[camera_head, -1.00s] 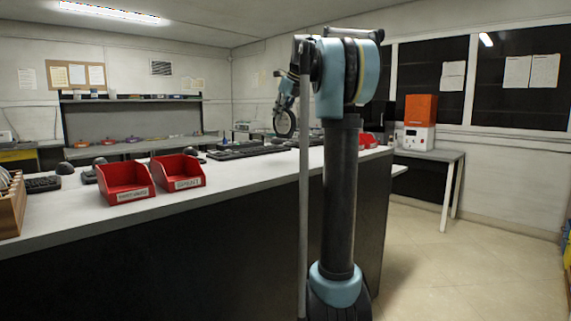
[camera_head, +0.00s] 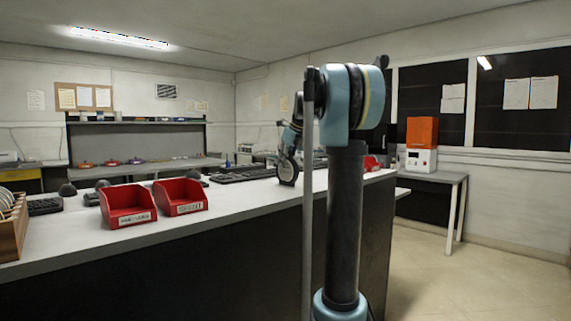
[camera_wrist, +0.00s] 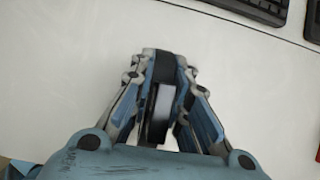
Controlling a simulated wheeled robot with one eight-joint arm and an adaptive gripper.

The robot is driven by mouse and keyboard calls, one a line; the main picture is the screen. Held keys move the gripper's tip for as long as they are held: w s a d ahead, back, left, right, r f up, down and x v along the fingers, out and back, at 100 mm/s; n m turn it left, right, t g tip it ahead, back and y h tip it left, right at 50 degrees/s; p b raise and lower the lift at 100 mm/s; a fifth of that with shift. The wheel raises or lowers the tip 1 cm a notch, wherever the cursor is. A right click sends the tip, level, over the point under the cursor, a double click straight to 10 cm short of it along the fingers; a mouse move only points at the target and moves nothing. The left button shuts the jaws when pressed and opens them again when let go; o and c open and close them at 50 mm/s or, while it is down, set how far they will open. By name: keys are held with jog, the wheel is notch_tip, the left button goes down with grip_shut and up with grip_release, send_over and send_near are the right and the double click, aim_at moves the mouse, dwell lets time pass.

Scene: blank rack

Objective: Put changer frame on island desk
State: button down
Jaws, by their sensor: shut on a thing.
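The changer frame, a dark round ring with a pale middle (camera_head: 288,173), hangs upright below my gripper (camera_head: 289,150). In the wrist view my gripper (camera_wrist: 163,70) is shut on the changer frame (camera_wrist: 159,115), which shows edge-on between the two blue-and-grey fingers. The island desk (camera_head: 130,245) has a long white top and dark sides. The ring is over the desk's far part, close above its white top or touching it; I cannot tell which. The white top also fills the wrist view (camera_wrist: 60,70).
Two red bins (camera_head: 128,207) (camera_head: 181,196) stand on the desk left of the gripper. A black keyboard (camera_head: 243,173) lies beside the ring. A wooden rack (camera_head: 12,240) stands at the left edge. White top between the bins and the ring is clear.

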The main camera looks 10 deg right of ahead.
jog(key=c, duration=1.5)
grip_release()
jog(key=shift+c, duration=0.2)
jog(key=v, duration=1.2)
